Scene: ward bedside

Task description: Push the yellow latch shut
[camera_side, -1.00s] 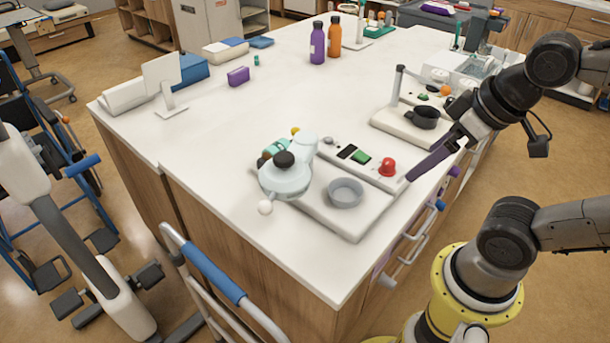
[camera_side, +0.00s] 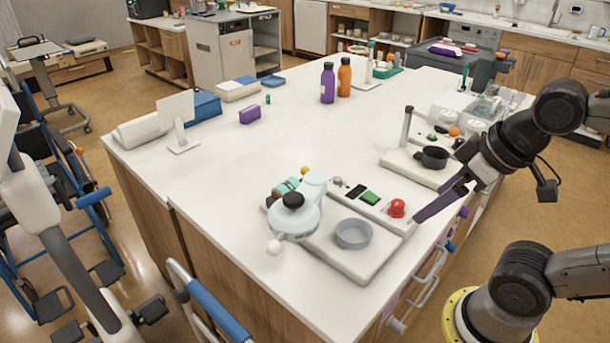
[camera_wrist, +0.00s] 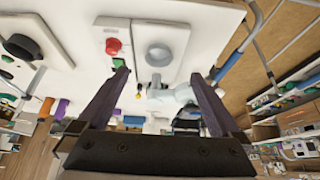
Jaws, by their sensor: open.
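A small yellow knob (camera_side: 305,171), perhaps the latch, shows behind the pale round-topped device (camera_side: 297,218). The device hides part of it, and I cannot tell its position as a latch. It also shows as a small yellow spot in the wrist view (camera_wrist: 138,93). My gripper (camera_side: 418,218) has dark purple fingers and is at the right edge of the counter, beside the red button (camera_side: 397,208). It is well to the right of the yellow knob. In the wrist view my gripper (camera_wrist: 158,75) is open, with nothing held between the fingers.
A grey round dish (camera_side: 353,234) sits on a white base plate (camera_side: 370,262). A black bowl-like part (camera_side: 434,157) stands on another base behind. Purple (camera_side: 327,83) and orange (camera_side: 344,77) bottles stand farther back. The counter's middle left (camera_side: 225,165) is clear.

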